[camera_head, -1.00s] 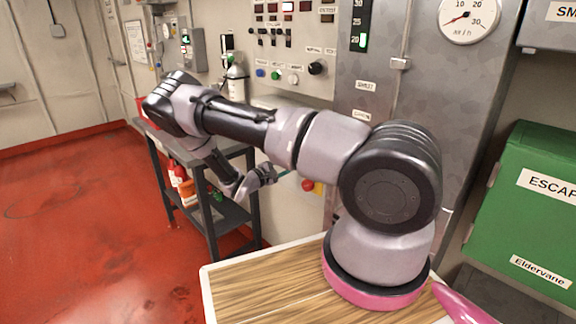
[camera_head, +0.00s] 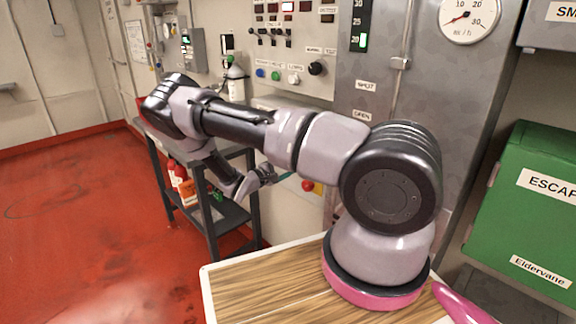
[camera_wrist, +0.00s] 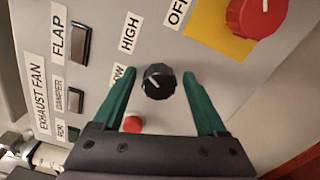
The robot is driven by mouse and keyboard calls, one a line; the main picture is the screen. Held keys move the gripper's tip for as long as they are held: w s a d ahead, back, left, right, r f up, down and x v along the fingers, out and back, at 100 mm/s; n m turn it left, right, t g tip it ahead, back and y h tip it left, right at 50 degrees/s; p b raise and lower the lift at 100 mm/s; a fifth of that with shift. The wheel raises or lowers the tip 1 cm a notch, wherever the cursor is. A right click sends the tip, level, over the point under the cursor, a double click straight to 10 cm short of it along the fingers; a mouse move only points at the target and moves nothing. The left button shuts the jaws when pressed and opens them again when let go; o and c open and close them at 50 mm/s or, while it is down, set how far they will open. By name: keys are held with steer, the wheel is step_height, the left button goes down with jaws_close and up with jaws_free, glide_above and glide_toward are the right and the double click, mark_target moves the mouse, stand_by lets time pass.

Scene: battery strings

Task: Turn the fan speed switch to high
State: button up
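In the wrist view a round black knob (camera_wrist: 159,82) with a pale pointer line sits on a light grey panel. The labels "HIGH" (camera_wrist: 130,33), a partly hidden one reading "OW", and "OFF" are close to it. The pointer's exact setting is hard to tell. My gripper (camera_wrist: 158,74) is open, with one green finger on each side of the knob and visible gaps between. In the head view the arm reaches toward the wall panels, and the fan switch cannot be made out.
A red knob (camera_wrist: 257,14) on a yellow plate is at the upper right in the wrist view. A small red button or lamp (camera_wrist: 133,124) is near the left finger. Rocker switches (camera_wrist: 80,43) are at left. A dark shelf cart (camera_head: 232,215) stands below the arm.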

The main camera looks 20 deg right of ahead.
steer(key=v, duration=1)
steer(key=shift+s+a, duration=0.15)
steer(key=shift+a, duration=0.2)
steer(key=s+d+r+m+g+y, duration=0.1)
steer(key=s+r+m+g+y, duration=0.4)
steer(key=r, duration=0.7)
steer(key=s+d+r+m+g+y, duration=0.25)
steer(key=s+r+m+y, duration=0.4)
steer(key=r, duration=0.65)
steer(key=s+a+r+t+y, duration=0.2)
steer(key=s+r+t+y, duration=0.1)
steer(key=s+r, duration=0.5)
steer(key=s+a+r+t+y, duration=0.2)
steer(key=s+r+t+y, duration=0.2)
steer(key=s+r, duration=0.5)
steer(key=shift+r+m+t, duration=0.35)
steer(key=shift+r+t, duration=0.1)
steer(key=shift+r, duration=0.15)
